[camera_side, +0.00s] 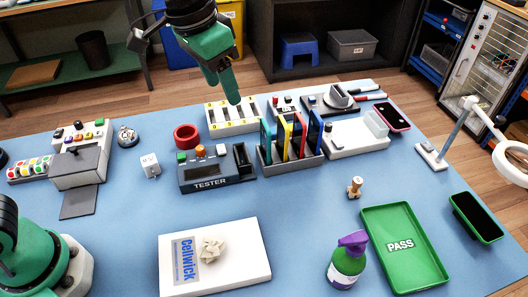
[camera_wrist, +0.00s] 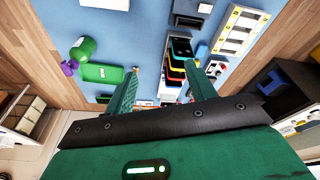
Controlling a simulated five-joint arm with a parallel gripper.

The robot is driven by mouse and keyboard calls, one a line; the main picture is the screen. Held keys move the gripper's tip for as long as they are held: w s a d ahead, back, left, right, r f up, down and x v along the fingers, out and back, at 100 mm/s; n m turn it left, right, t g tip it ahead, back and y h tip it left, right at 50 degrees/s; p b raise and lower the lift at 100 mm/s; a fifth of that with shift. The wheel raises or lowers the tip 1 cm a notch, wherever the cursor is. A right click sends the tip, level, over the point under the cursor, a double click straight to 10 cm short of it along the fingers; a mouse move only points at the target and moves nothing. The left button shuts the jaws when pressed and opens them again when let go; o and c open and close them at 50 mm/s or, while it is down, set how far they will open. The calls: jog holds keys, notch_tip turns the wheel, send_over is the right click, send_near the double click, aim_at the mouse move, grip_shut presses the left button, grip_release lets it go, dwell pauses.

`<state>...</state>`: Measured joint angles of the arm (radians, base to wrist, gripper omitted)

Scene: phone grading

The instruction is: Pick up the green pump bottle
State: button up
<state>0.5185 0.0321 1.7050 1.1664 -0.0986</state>
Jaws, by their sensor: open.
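The green pump bottle (camera_side: 345,265) has a purple pump top and a pale label. It stands upright at the front of the blue table in the side view, just left of the green PASS tray (camera_side: 404,262). In the wrist view the bottle (camera_wrist: 84,48) is at the upper left, beside the tray (camera_wrist: 102,73). My gripper (camera_side: 228,98) is raised over the back of the table, far from the bottle. In the wrist view my gripper (camera_wrist: 162,78) has its two green fingers apart with nothing between them.
A white Cellwick box (camera_side: 240,262) with crumpled paper (camera_side: 210,249) lies left of the bottle. A wooden stamp (camera_side: 355,187) stands behind the tray. A phone rack (camera_side: 288,155) and a tester (camera_side: 212,178) are mid-table. A phone (camera_side: 477,217) lies right of the tray. Open blue mat lies around the bottle.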

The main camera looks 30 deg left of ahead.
jog(key=d+f+m+g, duration=0.2)
jog(key=d+f, duration=0.2)
jog(key=d, duration=1.2)
jog(key=m+y, duration=0.1)
jog(key=m, duration=0.2)
send_near(361, 236)
jog(key=f, duration=0.5)
jog(key=shift+w+d, duration=0.15)
jog(key=shift+w, duration=0.05)
jog(key=shift+f, duration=3.95)
grip_shut()
